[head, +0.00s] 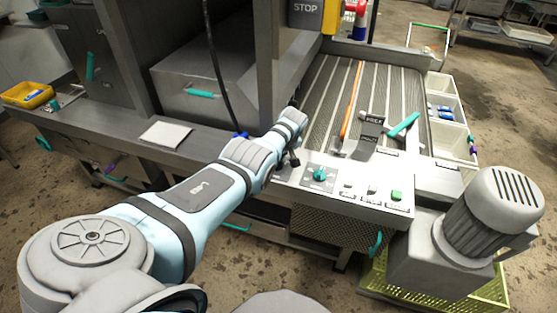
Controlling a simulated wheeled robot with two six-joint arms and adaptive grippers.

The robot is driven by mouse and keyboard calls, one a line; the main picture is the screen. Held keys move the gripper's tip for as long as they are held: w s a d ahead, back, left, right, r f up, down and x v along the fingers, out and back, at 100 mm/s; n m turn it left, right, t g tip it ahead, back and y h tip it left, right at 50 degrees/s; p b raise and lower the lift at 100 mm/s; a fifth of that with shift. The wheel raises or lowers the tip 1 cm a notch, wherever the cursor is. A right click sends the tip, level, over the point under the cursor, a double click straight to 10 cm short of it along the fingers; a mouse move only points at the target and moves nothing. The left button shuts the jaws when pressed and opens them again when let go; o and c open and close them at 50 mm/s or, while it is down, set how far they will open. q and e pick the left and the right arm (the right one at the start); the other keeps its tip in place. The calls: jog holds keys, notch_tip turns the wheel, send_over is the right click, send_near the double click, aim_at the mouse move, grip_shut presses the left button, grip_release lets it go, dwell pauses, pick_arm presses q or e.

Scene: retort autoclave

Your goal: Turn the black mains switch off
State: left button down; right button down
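My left arm comes in from the lower left and reaches over the front ledge of the machine. Its wrist ends beside the control panel (345,189). Small dark parts of my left gripper (294,158) show just left of the panel; most of it is hidden behind the wrist, and I cannot tell whether it is open or shut. The panel carries a teal rotary knob (320,174) on a dark plate, pale buttons (371,189) and a green button (397,195). I cannot pick out the black mains switch with certainty; the wrist may cover it. My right gripper is not in view.
A grey motor (492,213) stands right of the panel, above a yellow-green crate (492,292). A black cable (213,50) hangs behind my arm. A white sheet (165,134) lies on the ledge.

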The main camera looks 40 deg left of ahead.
pick_arm(q)
jog(key=shift+d+f, duration=0.15)
jog(key=c, duration=1.6)
grip_release()
jog(key=shift+c, duration=0.2)
jog(key=shift+w, duration=0.1)
jog(key=v, duration=1.2)
